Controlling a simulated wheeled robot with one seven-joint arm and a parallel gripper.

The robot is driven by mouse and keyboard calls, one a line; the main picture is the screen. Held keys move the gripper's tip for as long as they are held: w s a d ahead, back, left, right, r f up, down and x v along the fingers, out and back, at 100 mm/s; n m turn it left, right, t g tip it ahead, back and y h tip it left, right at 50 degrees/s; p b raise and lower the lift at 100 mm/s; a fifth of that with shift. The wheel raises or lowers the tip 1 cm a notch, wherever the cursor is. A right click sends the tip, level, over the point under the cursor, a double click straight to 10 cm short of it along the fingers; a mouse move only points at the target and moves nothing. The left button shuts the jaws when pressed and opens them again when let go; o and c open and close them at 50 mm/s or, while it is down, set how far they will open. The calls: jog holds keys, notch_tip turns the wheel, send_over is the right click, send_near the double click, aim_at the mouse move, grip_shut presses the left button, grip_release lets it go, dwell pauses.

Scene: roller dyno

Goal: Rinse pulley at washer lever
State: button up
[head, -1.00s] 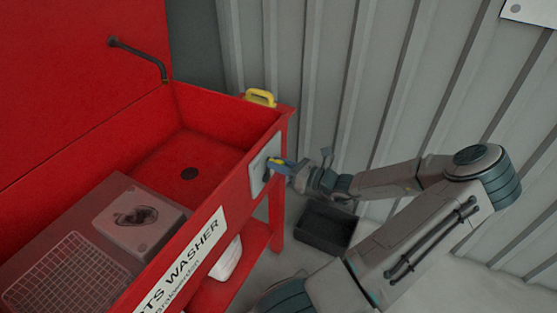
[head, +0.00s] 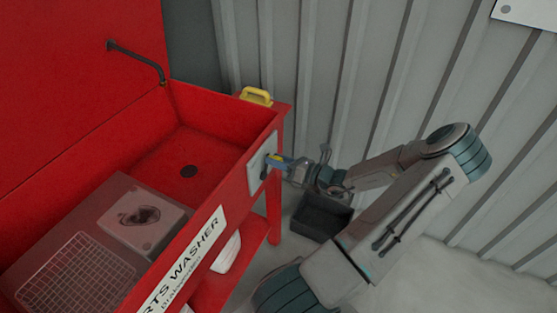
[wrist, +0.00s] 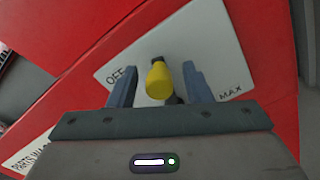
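The washer lever (wrist: 159,80) has a yellow knob and stands on a white plate (wrist: 225,65) marked OFF at left and MAX at right. The plate also shows on the end face of the red parts washer (head: 262,165). My gripper (wrist: 160,84) is open, with one finger on each side of the knob and visible gaps between. In the head view my gripper (head: 277,162) reaches the plate from the right. I cannot pick out a pulley in either view.
A grey block (head: 144,218) with a dark hollow and a wire grid (head: 75,275) lie at left. A yellow-handled item (head: 256,96) sits on the rim. A dark bin (head: 318,218) stands below my arm.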

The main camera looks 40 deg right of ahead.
jog(key=b+v, duration=0.1)
jog(key=v, duration=1.2)
jog(key=shift+s, duration=0.35)
jog(key=shift+d, duration=0.15)
